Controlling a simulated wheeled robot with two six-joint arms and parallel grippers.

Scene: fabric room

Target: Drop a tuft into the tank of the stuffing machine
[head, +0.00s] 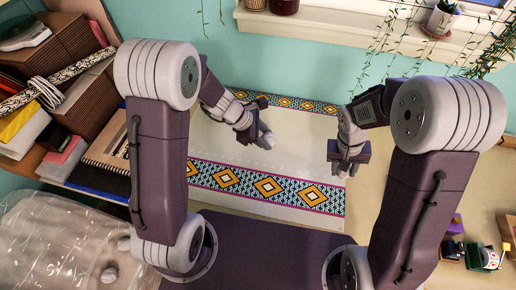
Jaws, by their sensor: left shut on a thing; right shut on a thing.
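My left gripper (264,139) hangs over the pale patterned floor area, left of the middle in the head view. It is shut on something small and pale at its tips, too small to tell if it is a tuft. My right gripper (346,170) points down at the right of the same area. It is shut, and what it holds is mostly hidden by its own dark body. A clear, see-through bulky thing (45,245) with greyish lumps fills the lower left corner. I cannot tell whether it is the machine's tank. Both grippers are well apart from it.
A shelf at the upper left holds boxes, a notebook (108,150) and fabric rolls (75,75). A white windowsill (315,25) with a potted trailing plant (441,18) runs along the top. Small colourful items, including a green one (484,258), lie at the lower right.

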